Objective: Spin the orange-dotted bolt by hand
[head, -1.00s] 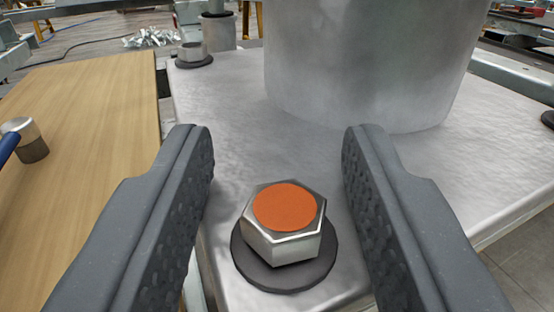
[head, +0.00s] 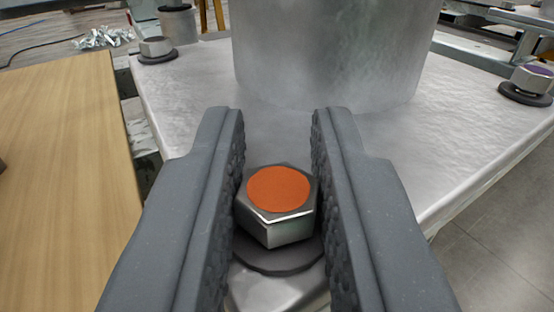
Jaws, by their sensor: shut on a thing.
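The orange-dotted bolt (head: 277,232) is a silver hex head with an orange disc on its top. It sits on a dark round washer (head: 280,262) near the front corner of the metal plate (head: 185,97). My gripper (head: 278,150) is shut on the bolt head, with one textured finger pad on its left side and one on its right. The fingers hide parts of the washer and the plate's corner.
A thick metal column (head: 335,55) rises from the plate behind the bolt. A purple-dotted bolt (head: 533,78) is at the right, and another bolt (head: 156,47) is at the back left. A wooden board (head: 65,170) lies at the left. Grey floor (head: 500,240) shows at the right.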

